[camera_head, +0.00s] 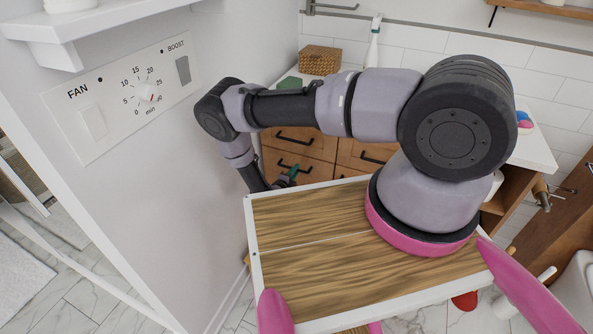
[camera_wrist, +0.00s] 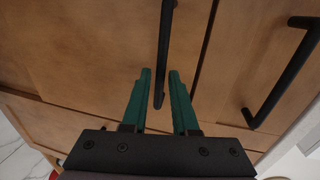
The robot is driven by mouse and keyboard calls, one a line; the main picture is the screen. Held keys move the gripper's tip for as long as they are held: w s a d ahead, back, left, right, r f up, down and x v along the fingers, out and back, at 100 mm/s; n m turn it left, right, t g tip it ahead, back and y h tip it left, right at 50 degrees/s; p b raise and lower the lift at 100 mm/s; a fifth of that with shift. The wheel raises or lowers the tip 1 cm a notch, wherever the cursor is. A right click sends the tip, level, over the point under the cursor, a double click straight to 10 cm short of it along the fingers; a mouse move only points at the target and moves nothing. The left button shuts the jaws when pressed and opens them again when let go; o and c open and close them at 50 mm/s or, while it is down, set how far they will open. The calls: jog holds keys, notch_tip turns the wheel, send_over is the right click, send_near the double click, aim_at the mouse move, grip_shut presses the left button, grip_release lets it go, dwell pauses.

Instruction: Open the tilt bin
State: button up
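Wooden cabinet fronts (camera_head: 318,142) with black bar handles stand under the counter in the head view. No label shows which front is the tilt bin. In the wrist view, a black handle (camera_wrist: 163,45) on a wooden front (camera_wrist: 100,45) reaches down between the two green fingers of my gripper (camera_wrist: 160,73). The fingers are apart, one on each side of the handle's lower part, with a gap showing on both sides. In the head view my gripper (camera_head: 290,174) is small and partly hidden by my arm, close to the lower left handle (camera_head: 300,169).
A second black handle (camera_wrist: 285,75) is on the right in the wrist view. A white wall (camera_head: 205,150) with a fan timer panel (camera_head: 125,95) stands close on the left. A wicker basket (camera_head: 319,60) sits on the counter. A toilet (camera_head: 577,290) is at the right edge.

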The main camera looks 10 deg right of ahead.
jog(key=shift+x, duration=0.9)
grip_shut()
dwell(0.9)
